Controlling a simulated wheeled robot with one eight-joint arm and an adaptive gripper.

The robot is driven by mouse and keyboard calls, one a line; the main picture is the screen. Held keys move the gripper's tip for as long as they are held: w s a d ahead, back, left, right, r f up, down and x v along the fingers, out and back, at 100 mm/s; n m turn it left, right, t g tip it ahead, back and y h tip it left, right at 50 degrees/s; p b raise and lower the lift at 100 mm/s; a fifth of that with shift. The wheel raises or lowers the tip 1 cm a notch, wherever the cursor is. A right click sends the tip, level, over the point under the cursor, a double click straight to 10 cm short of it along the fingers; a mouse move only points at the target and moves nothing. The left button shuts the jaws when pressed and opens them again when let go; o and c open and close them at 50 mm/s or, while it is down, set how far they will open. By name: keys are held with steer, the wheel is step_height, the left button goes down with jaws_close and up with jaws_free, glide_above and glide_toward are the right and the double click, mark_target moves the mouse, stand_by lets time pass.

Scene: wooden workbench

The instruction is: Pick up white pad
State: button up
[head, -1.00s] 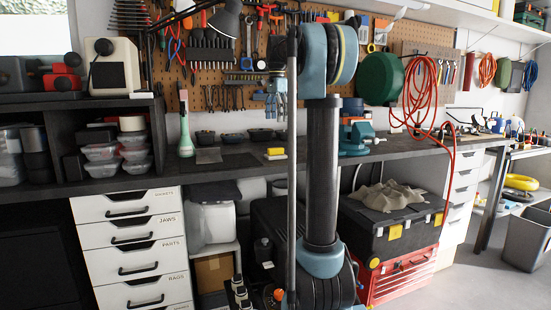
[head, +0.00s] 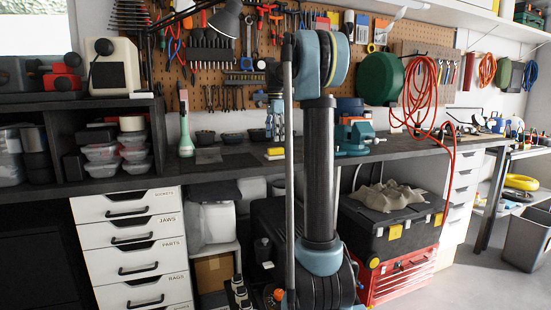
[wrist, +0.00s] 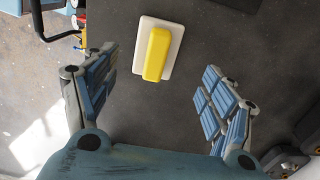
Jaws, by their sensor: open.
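The white pad (wrist: 140,66) lies flat on the dark bench top with a yellow block (wrist: 157,54) on its upper face. In the head view the white pad (head: 275,158) shows only as a thin pale edge under the yellow. My gripper (wrist: 162,75) is open and empty, its blue-padded fingers spread wide. In the wrist view the pad sits ahead, between and beyond the fingertips, apart from both. In the head view my gripper (head: 275,128) hangs above and just behind the pad, partly hidden by my arm.
Small dark bowls (head: 232,138) stand along the back of the bench, left of my gripper. A blue vise (head: 353,137) stands to the right. The bench top (wrist: 235,45) around the pad is clear.

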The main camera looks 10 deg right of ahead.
mark_target(276, 150)
steer(key=shift+s+d+f, duration=0.1)
steer(key=shift+f, duration=1.75)
steer(key=shift+s+f, duration=0.1)
steer(key=shift+f, duration=1.75)
steer(key=c, duration=1.2)
steer(key=shift+r, duration=0.15)
step_height(276, 150, up, 10)
steer(key=shift+f, duration=0.1)
